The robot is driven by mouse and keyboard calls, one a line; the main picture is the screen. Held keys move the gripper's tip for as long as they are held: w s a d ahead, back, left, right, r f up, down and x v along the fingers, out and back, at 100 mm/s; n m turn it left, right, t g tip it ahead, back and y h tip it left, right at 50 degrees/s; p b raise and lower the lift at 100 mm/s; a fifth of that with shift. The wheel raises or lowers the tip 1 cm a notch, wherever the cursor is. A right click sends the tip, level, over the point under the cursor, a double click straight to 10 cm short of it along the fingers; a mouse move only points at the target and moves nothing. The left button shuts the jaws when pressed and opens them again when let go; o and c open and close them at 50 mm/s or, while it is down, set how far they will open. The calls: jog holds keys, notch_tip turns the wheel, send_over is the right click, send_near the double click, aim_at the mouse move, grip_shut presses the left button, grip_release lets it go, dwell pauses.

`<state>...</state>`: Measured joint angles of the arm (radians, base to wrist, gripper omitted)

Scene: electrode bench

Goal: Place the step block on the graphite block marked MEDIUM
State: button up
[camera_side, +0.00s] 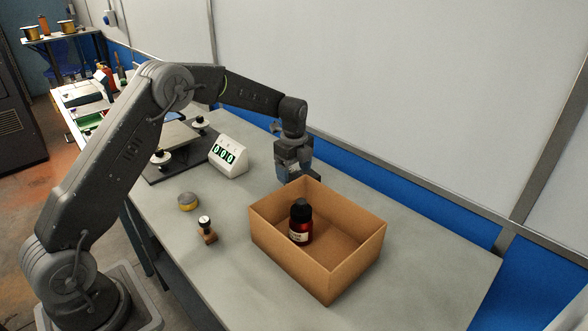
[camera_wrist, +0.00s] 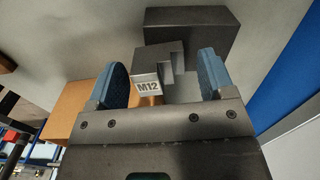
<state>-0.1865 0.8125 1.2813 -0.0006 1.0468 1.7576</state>
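A dark grey stepped block (camera_wrist: 158,60) with a white label reading M12 shows between my fingertips in the wrist view; it appears to be the step block. A larger dark grey block (camera_wrist: 205,28) lies just beyond it; I see no MEDIUM marking on it. My gripper (camera_wrist: 163,80) has its two blue-padded fingers spread, with a gap visible beside the stepped block. In the side view my gripper (camera_side: 296,174) is low over the bench behind the cardboard box, which hides what lies under it.
The bench right of the box is clear.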

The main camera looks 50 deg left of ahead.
jog(key=shift+r, duration=0.1)
notch_tip(320, 180, up, 12)
jog(key=s+d+r+n+t, duration=0.1)
jog(key=s+d+r+n, duration=0.25)
jog(key=s+r, duration=0.3)
jog(key=s+d+r+n+t, duration=0.25)
jog(key=s+r+n, duration=0.2)
jog(key=s, duration=0.55)
jog(key=s+d+f+n+t, duration=0.1)
jog(key=s+d+f+n, duration=0.1)
jog(key=s+n, duration=0.3)
jog(key=s+d+f+n+t, duration=0.1)
jog(key=s+n, duration=0.4)
jog(key=s, duration=0.7)
notch_tip(320, 180, down, 2)
jog(key=shift+s+d+f, duration=0.1)
jog(key=shift+s+d, duration=0.15)
jog(key=shift+d, duration=0.35)
